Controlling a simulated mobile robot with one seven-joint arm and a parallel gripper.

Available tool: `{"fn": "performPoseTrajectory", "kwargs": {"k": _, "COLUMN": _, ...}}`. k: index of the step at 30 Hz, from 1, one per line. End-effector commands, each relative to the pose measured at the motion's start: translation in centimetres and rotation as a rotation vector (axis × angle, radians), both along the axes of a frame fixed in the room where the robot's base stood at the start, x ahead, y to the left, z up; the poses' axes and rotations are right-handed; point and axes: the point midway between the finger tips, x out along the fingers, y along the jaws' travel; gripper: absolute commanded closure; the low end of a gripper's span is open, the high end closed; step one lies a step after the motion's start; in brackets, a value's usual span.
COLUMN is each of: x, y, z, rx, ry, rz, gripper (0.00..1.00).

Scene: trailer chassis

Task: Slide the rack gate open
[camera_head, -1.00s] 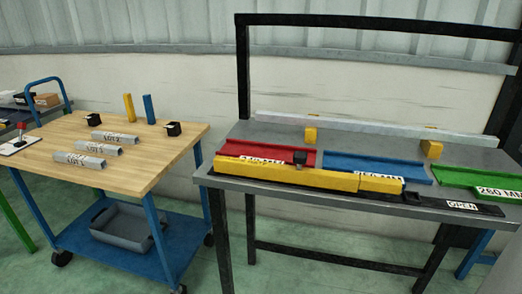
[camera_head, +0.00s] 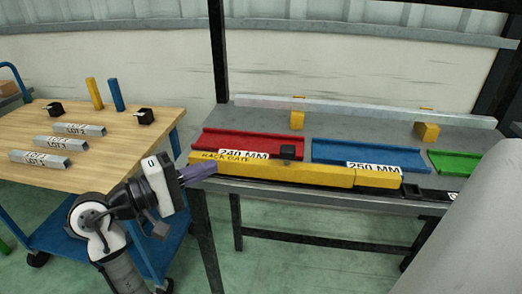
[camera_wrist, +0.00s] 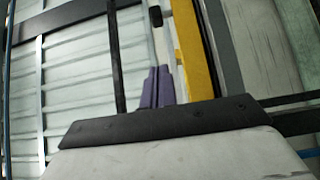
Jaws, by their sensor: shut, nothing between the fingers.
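The rack gate (camera_head: 270,170) is a long yellow bar along the front edge of the grey rack table, in front of the red and blue trays. A small black knob (camera_head: 288,152) stands on it, left of its middle. My gripper (camera_head: 212,170) has purple fingers and is at the gate's left end, left of the knob. I cannot tell whether the fingers touch the bar. In the wrist view the fingers (camera_wrist: 156,88) are together and empty, beside the yellow gate (camera_wrist: 194,55).
A red tray (camera_head: 222,139) marked 240 MM, a blue tray (camera_head: 335,149) marked 250 MM and a green tray (camera_head: 460,162) lie behind the gate. A wooden-topped cart (camera_head: 112,152) with several metal bars stands at left. A pale grey shape covers the lower right.

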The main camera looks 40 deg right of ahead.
Motion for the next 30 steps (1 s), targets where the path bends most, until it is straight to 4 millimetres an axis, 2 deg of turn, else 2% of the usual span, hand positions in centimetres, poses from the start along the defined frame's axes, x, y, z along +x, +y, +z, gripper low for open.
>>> {"fn": "performPoseTrajectory", "kwargs": {"k": 7, "x": 0.0, "y": -0.1, "z": 0.0, "rx": -0.001, "ry": -0.002, "rz": 0.003, "gripper": 1.00}}
{"fn": "performPoseTrajectory", "kwargs": {"k": 11, "x": 0.0, "y": -1.0, "z": 0.1, "rx": 0.000, "ry": -0.002, "rz": 0.002, "gripper": 1.00}}
{"fn": "performPoseTrajectory", "kwargs": {"k": 14, "x": -0.2, "y": -2.6, "z": 0.1, "rx": -0.001, "ry": -0.003, "rz": 0.000, "gripper": 1.00}}
{"fn": "performPoseTrajectory", "kwargs": {"k": 24, "x": -0.8, "y": -9.8, "z": 0.2, "rx": -0.001, "ry": -0.002, "rz": 0.001, "gripper": 1.00}}
{"fn": "performPoseTrajectory", "kwargs": {"k": 30, "x": -2.9, "y": -11.8, "z": 0.1, "rx": -0.001, "ry": -0.002, "rz": 0.003, "gripper": 1.00}}
